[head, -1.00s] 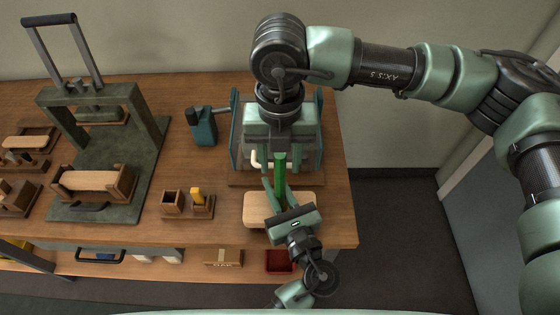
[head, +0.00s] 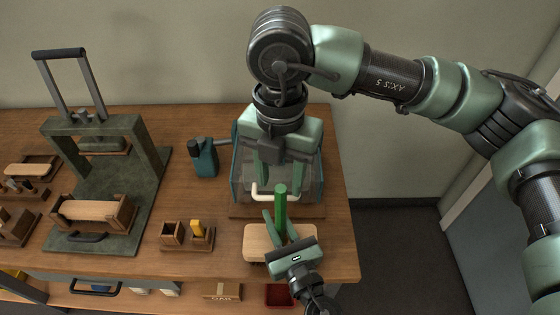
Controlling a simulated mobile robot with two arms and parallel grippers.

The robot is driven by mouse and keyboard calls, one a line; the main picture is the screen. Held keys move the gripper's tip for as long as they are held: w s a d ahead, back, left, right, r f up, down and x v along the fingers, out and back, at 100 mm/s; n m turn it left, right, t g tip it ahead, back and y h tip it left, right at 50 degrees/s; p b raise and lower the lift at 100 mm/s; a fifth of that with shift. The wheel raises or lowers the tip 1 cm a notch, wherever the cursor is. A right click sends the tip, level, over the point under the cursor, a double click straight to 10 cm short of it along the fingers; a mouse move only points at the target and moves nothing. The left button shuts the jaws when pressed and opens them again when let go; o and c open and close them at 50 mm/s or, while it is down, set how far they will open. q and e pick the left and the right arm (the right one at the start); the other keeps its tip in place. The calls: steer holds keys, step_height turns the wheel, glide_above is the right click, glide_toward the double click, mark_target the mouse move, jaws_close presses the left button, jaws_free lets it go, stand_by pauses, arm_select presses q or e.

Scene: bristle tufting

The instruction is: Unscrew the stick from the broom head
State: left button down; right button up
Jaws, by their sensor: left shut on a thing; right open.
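The green stick (head: 280,207) stands upright over the pale wooden broom head (head: 257,243), which lies flat near the front right of the bench. My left gripper (head: 278,230) comes from the front and is shut, low on the stick, close above the broom head. It hides the joint between stick and head. My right gripper (head: 280,170) points down behind and above the stick's top. Its fingers are apart and empty, in front of the clear-walled box.
The clear-walled box (head: 311,190) with a white handle stands behind the broom head. A teal bottle-like device (head: 204,160), small wooden blocks (head: 172,234) and a dark green press (head: 139,190) stand to the left. A red bin (head: 279,295) sits below the bench's front edge.

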mark_target(281, 202)
step_height(281, 202, down, 8)
steer(key=shift+r, duration=0.15)
stand_by(0.3)
jaws_close()
steer(key=n, duration=0.4)
steer(key=shift+d, duration=0.1)
stand_by(0.9)
steer(key=shift+c, duration=0.4)
jaws_free()
steer(key=shift+r, duration=0.15)
